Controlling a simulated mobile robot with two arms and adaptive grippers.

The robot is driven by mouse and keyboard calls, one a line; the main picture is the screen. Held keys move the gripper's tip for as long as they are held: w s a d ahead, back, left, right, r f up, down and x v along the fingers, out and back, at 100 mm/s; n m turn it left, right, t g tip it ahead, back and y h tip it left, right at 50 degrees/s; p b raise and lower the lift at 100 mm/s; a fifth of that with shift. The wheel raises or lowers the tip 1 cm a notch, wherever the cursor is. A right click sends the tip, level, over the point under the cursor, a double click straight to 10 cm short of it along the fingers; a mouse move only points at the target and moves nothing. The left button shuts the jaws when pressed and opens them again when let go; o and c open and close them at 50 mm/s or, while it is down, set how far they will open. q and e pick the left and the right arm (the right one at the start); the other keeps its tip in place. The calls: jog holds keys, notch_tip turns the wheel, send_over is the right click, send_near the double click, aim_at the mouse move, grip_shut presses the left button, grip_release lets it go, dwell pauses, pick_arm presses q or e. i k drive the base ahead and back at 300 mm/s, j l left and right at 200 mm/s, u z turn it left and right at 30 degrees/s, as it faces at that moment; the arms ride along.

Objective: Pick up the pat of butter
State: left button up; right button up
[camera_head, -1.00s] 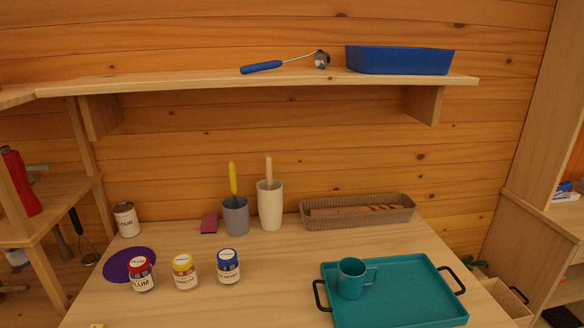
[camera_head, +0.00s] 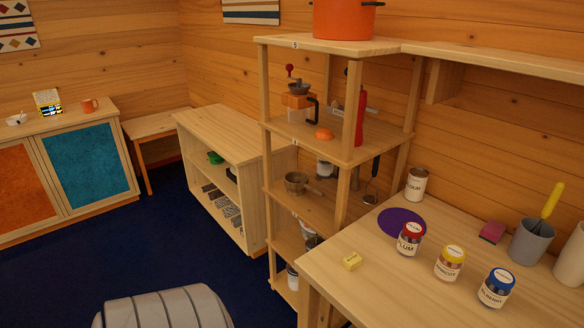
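Neither of my grippers shows in the head view.
Plum (camera_head: 410,239), apricot (camera_head: 449,263) and blueberry (camera_head: 496,288) jars stand right of the butter. A purple mat (camera_head: 400,222), a flour can (camera_head: 416,185) and a grey cup (camera_head: 530,241) are behind. A tall shelf unit (camera_head: 311,145) adjoins the table's left side. Blue floor (camera_head: 180,262) is open at left.

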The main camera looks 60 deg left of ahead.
aim_at(353, 261)
jog(key=u, duration=1.35)
jog(key=i+j, duration=0.1)
